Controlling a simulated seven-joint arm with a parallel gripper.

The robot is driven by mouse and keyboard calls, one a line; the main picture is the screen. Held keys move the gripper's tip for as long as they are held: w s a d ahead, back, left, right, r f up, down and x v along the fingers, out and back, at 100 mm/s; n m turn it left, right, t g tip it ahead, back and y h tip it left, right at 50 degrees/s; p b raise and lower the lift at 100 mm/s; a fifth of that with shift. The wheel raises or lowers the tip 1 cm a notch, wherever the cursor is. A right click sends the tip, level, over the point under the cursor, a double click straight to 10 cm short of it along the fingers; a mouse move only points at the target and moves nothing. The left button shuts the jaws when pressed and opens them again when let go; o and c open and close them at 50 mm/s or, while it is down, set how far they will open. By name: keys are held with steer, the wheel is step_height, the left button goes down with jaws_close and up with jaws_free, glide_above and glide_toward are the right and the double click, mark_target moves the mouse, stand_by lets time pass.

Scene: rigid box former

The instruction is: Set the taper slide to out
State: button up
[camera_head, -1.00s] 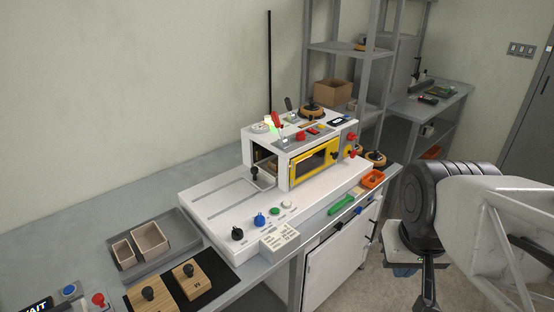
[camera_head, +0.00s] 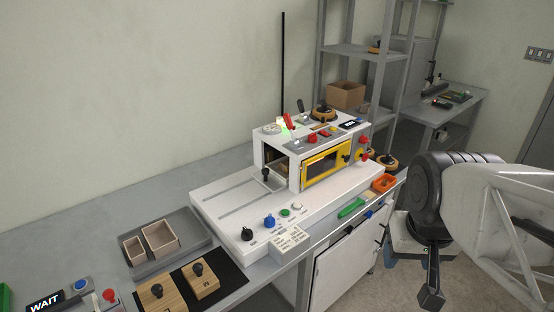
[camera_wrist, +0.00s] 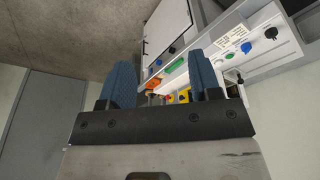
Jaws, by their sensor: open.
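The white box former (camera_head: 312,155) stands on the grey bench with a yellow-framed window in front. A black-knobbed lever (camera_head: 265,174) stands at its left opening, beside long slots in the white base (camera_head: 205,200). More levers and knobs are on its top, among them a red-handled one (camera_head: 290,121). I cannot tell which control is the taper slide or how it is set. My gripper (camera_wrist: 162,78) is open and empty, its two blue fingers apart in the wrist view. The machine shows beyond them, clear of the fingers. In the head view my arm is at the right, away from the machine.
Black, blue, green and white knobs (camera_head: 269,221) line the base's front, near a white label card (camera_head: 290,240). A grey tray (camera_head: 155,262) with two boxes, wooden blocks (camera_head: 204,281) and a WAIT display (camera_head: 45,301) lie left. An orange bin (camera_head: 384,183) sits right.

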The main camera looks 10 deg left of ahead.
steer(key=w+a+r, duration=0.1)
steer(key=w+a, duration=0.1)
steer(key=w, duration=0.6)
steer(key=w+a+r, duration=0.1)
steer(key=w+a, duration=0.1)
steer(key=w, duration=0.6)
steer(key=t, duration=0.2)
glide_toward(266, 168)
steer(key=f, duration=0.2)
steer(key=shift+w, duration=0.65)
steer(key=shift+f, duration=0.1)
steer(key=shift+x, duration=3.8)
steer(key=shift+a, duration=0.1)
